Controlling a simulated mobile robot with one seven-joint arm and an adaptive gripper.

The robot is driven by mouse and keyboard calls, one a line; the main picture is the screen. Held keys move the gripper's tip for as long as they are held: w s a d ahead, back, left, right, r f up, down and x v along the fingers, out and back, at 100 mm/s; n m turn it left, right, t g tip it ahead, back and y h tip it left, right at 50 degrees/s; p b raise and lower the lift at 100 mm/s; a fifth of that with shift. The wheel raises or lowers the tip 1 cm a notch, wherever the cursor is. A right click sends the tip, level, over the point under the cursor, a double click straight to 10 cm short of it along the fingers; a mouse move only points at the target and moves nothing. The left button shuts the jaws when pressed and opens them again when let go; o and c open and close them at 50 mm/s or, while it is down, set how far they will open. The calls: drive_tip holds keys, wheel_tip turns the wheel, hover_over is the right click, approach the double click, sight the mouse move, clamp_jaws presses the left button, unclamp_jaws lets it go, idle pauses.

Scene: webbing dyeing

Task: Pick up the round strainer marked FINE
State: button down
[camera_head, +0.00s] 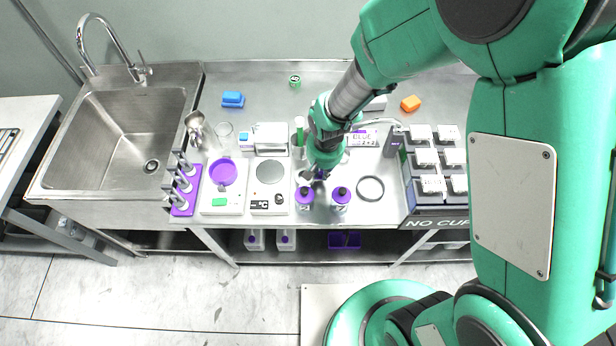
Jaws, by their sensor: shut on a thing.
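I cannot read the word FINE anywhere, so I cannot tell whether the held thing is the round strainer. A dark ring (370,189) lies flat on the counter to the right of the gripper; I cannot tell if it has a mesh. A round purple dish (223,172) sits left of the gripper.
A tray of white-lidded boxes (432,185) is on the right. The back counter has free room.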

drive_tip(key=shift+r, duration=0.1)
wheel_tip(320, 180, up, 10)
drive_tip(key=p, duration=0.2)
idle(0.4)
idle(0.6)
